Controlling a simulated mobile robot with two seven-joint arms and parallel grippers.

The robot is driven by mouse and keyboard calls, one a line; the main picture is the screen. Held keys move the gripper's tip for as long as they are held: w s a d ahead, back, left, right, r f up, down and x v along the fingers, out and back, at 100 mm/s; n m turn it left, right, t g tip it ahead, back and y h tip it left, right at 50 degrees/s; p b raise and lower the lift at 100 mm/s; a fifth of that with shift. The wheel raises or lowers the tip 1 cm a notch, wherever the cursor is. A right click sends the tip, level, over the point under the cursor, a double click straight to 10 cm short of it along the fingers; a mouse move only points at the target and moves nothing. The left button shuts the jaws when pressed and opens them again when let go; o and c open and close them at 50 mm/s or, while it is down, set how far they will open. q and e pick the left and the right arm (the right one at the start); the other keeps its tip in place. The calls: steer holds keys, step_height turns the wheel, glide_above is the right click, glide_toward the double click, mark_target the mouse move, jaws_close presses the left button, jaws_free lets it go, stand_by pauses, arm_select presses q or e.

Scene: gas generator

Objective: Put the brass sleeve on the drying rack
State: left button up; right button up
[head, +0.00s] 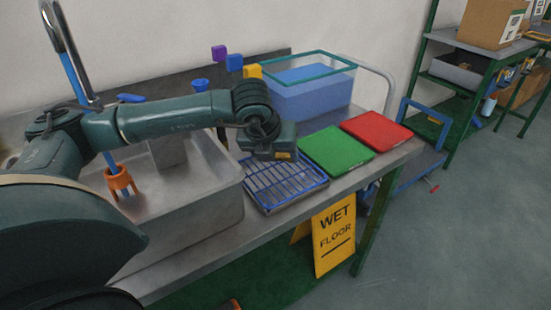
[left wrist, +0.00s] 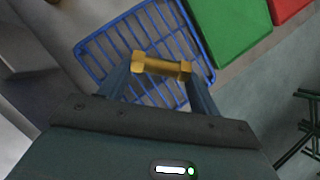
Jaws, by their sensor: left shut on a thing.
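The brass sleeve (left wrist: 162,67) is a short gold-coloured piece with wider ends. In the left wrist view it lies crosswise between the two fingers of my left gripper (left wrist: 163,76), which is shut on it. Behind it in that view is the drying rack (left wrist: 150,30), a blue wire grid. In the head view the drying rack (head: 285,186) lies on the bench right of the sink, and my left gripper (head: 272,150) is over its far edge. The height of the sleeve above the rack is hard to tell. My right gripper is in neither view.
A metal sink (head: 205,215) is left of the rack. A green board (head: 337,149) and a red board (head: 377,131) lie to its right. A clear blue bin (head: 308,95) stands behind.

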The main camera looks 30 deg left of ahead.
arm_select(q)
steer(key=shift+f, duration=0.65)
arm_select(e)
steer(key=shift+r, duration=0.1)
arm_select(q)
steer(key=shift+f, duration=0.25)
steer(key=o, duration=0.6)
steer(key=shift+b, duration=0.3)
steer(key=shift+o, duration=0.7)
steer(key=o, duration=0.3)
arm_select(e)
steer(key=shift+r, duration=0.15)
arm_select(q)
steer(key=shift+r, duration=0.15)
